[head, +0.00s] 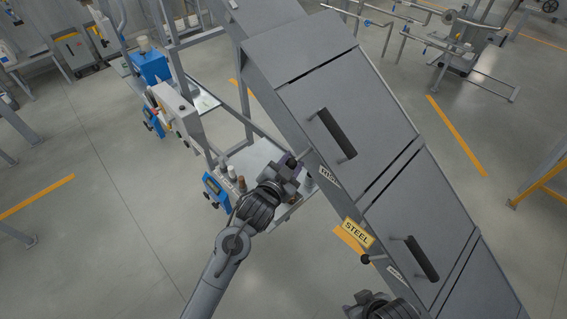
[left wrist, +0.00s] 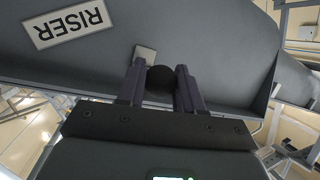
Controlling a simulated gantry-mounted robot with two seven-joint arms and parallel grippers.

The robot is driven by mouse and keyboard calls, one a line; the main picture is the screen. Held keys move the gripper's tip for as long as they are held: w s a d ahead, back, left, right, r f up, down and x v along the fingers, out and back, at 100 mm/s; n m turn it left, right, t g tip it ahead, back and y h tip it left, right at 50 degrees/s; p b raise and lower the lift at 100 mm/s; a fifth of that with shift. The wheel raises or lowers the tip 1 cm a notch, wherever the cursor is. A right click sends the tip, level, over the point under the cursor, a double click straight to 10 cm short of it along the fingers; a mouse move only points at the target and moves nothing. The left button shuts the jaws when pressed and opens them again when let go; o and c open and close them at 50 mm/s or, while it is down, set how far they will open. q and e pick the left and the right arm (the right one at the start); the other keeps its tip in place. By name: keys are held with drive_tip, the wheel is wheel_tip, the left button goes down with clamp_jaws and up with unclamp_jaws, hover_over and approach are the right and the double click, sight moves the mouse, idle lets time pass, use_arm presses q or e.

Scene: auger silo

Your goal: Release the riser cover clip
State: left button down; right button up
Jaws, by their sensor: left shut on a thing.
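The grey riser cover (head: 305,95) carries a dark handle and a RISER label (head: 328,176), which also shows large in the left wrist view (left wrist: 68,23). My left gripper (head: 297,168) is at the cover's lower left edge beside the label. In the left wrist view its fingers (left wrist: 160,88) are shut on the round black knob of the riser cover clip (left wrist: 160,78). A small pale plate shows just behind the knob. The gripper hides the clip in the head view. My right gripper (head: 368,303) is at the bottom edge, partly cut off; its fingers are unclear.
A second grey cover (head: 420,215) with a handle lies lower on the sloping housing. A yellow STEEL sign (head: 357,232) and another black knob (head: 366,259) sit at its left edge. A frame with a blue box (head: 150,66) stands left. Open floor lies further left.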

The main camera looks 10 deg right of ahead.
use_arm(q)
drive_tip(key=shift+d+r, duration=0.15)
drive_tip(key=shift+r, duration=0.15)
drive_tip(key=c, duration=1)
unclamp_jaws()
drive_tip(key=shift+o, duration=1.1)
drive_tip(key=shift+f, duration=0.2)
drive_tip(key=shift+s+a, duration=0.45)
drive_tip(key=b+v, duration=0.2)
drive_tip(key=v, duration=0.7)
drive_tip(key=shift+s+a+r, duration=0.2)
drive_tip(key=shift+s, duration=0.05)
